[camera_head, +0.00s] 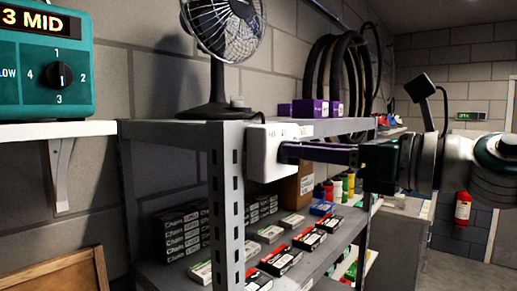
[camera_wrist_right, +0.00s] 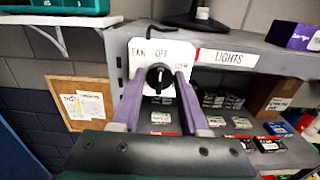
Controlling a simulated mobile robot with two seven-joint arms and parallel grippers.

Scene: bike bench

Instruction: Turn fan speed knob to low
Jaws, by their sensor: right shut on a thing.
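The fan speed knob (camera_wrist_right: 159,76) is black with a pale mark, on a white panel (camera_wrist_right: 142,49) labelled FAN, OFF and LOW. The mark looks roughly upright, but its exact setting is too small to tell. In the head view, the panel (camera_head: 262,160) is on the shelf's front corner, its knob hidden by my fingers. My right gripper (camera_head: 284,152) reaches in from the right against the panel. In the wrist view, the purple fingers of my right gripper (camera_wrist_right: 159,78) are on either side of the knob, shut on it. My left gripper is not in view.
A desk fan (camera_head: 222,40) stands on the grey metal shelf (camera_head: 160,131) above the panel. Small boxes (camera_head: 281,259) fill the lower shelf. A teal unit (camera_head: 45,65) reading "3 MID" sits on a white wall shelf (camera_head: 50,131) at left. Purple boxes (camera_head: 310,108) stand behind my right gripper.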

